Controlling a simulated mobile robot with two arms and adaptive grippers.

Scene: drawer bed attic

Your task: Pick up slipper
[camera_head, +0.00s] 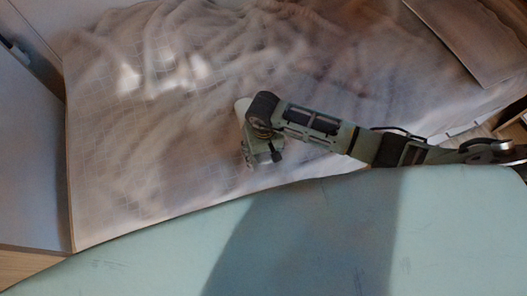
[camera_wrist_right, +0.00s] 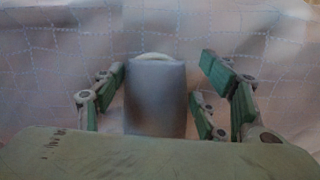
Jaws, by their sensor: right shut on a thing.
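In the right wrist view, a smooth grey object with a pale rounded rim, which I take to be the slipper (camera_wrist_right: 156,100), stands between the green fingers of my right gripper (camera_wrist_right: 160,78). The fingers close on it from both sides. Its lower part is hidden behind the gripper body. In the head view my right gripper (camera_head: 254,157) is low over the bed, near its front edge. A pale piece shows just behind the wrist there; I cannot tell whether it is part of the slipper. My left gripper is not in view.
The bed (camera_head: 150,120) has a pale, wrinkled, checked cover and fills most of the head view. A pale panel (camera_head: 30,150) stands along the left side. The bed's left part is clear.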

